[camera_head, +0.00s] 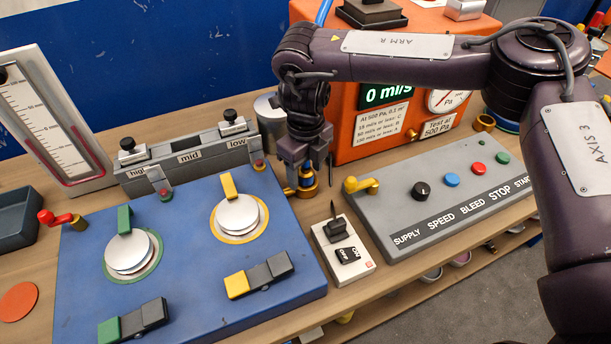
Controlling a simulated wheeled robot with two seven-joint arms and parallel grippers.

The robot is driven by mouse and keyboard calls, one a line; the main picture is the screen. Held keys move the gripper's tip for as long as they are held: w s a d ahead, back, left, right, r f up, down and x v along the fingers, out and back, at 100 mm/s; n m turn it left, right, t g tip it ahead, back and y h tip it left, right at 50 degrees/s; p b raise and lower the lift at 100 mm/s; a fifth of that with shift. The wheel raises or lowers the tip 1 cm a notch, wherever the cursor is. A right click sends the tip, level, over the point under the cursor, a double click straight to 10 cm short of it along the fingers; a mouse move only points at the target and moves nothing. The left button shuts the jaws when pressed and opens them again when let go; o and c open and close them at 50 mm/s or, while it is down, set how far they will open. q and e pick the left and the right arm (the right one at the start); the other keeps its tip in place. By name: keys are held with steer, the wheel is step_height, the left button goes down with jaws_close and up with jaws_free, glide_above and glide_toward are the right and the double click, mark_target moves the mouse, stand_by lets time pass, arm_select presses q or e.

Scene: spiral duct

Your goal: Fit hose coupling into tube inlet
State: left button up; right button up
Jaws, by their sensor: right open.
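My right gripper (303,180) points down at the end of the dark purple arm, just right of the blue panel. Its jaws are open around or close beside a brass fitting (308,191), which looks like the hose coupling; I cannot tell whether they touch it. The jaws partly hide the fitting. A piece of blue hose (323,12) shows at the top, by the orange test unit (352,125); the arm hides the course of the hose below. I cannot make out the tube inlet for certain. My left gripper is out of view.
The blue panel (185,290) carries two silver discs and colored clamps. A grey rail (190,157) stands behind it. A grey control box (440,205) with a brass-yellow valve lever (362,185) and a small white switch box (342,248) sit to the right.

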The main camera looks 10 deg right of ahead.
steer(key=c, duration=1.1)
steer(key=shift+c, duration=0.4)
steer(key=shift+r, duration=0.1)
